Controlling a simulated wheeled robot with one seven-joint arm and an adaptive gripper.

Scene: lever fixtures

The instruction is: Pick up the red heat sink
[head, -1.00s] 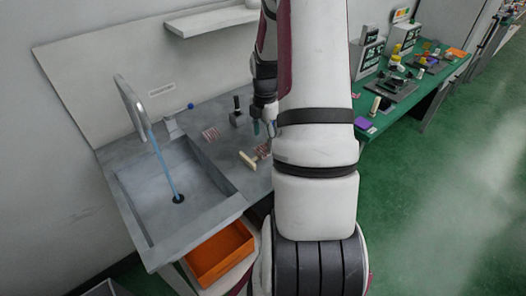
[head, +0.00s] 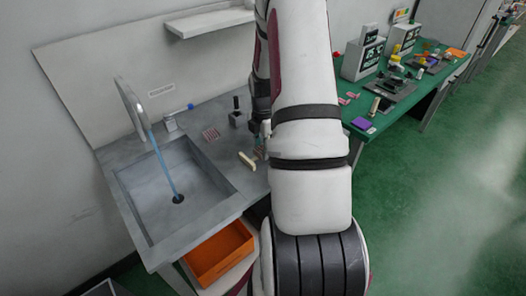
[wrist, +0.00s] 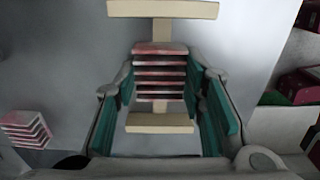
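A red heat sink with pale fins (wrist: 160,72) is between my gripper's two teal finger pads in the wrist view, with narrow gaps showing at its sides. My gripper (wrist: 160,100) is open around it. In the head view my gripper (head: 265,130) is low over the counter, partly hidden by my arm.
A beige piece with crossbars (wrist: 160,123) shows beyond and below the held-between heat sink; it shows on the counter (head: 246,160) too. A dark-handled block (head: 236,118) stands behind. The sink basin (head: 170,190) is left; a green workbench (head: 375,130) is right.

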